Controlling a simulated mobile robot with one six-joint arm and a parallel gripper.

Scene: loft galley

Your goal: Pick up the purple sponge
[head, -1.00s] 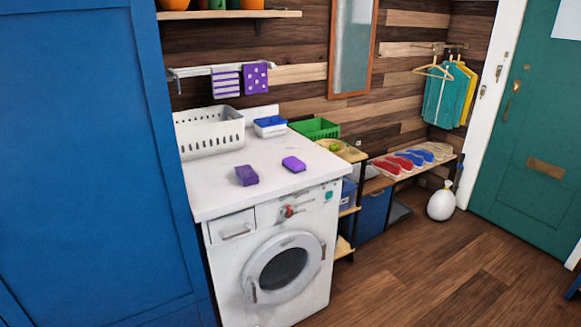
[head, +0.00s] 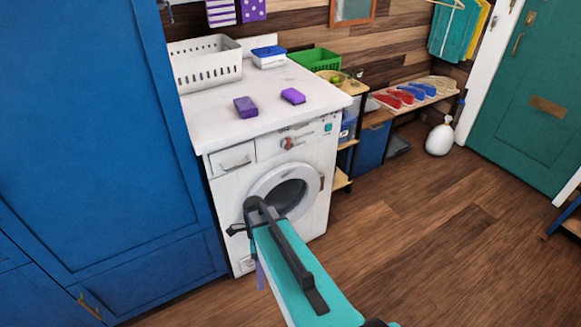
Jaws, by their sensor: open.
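Two purple blocks lie apart on the white top of the washing machine in the head view. The left one (head: 246,107) is darker and thicker-looking; the right one (head: 293,96) is brighter violet. Both look sponge-like, and I cannot tell for sure which is the sponge. My gripper (head: 240,226), dark, at the end of my teal arm, is in front of the washer door, below and apart from both blocks. It is open, with nothing seen in it; its fingers are small and partly hidden.
The white washing machine (head: 228,185) carries a white basket (head: 207,70) and a blue-lidded box (head: 268,57) behind the blocks. A tall blue cabinet (head: 85,130) closes off the left. A green crate (head: 314,60) stands right. The wooden floor (head: 430,240) at right is clear.

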